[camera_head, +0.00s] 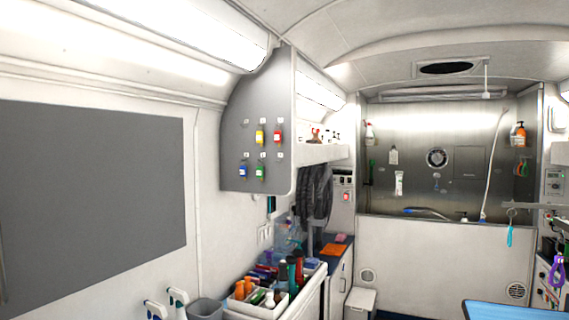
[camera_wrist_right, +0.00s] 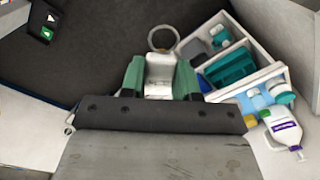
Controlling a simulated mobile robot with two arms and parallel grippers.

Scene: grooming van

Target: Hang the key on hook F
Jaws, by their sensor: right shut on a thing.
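My right gripper (camera_wrist_right: 160,76) has green fingertips and is shut on a white tag-like piece, the key (camera_wrist_right: 160,66). A metal ring (camera_wrist_right: 163,38) sticks out beyond the fingertips. In the head view a grey hook panel (camera_head: 232,150) is on the cabinet's side, with two rows of small labelled hooks. Yellow (camera_head: 260,137) and red (camera_head: 278,136) tags hang in the upper row, blue (camera_head: 243,171) and green (camera_head: 260,172) in the lower. The upper left and lower right (camera_head: 280,155) places are bare. The letters are too small to read. Neither gripper shows in the head view.
A white bin of bottles (camera_head: 262,308) stands on the counter below the panel. A dark hose or cloth bundle (camera_head: 315,190) hangs right of it. A compartment tray (camera_wrist_right: 240,60) and a white bottle (camera_wrist_right: 282,128) lie right of the gripper in the wrist view.

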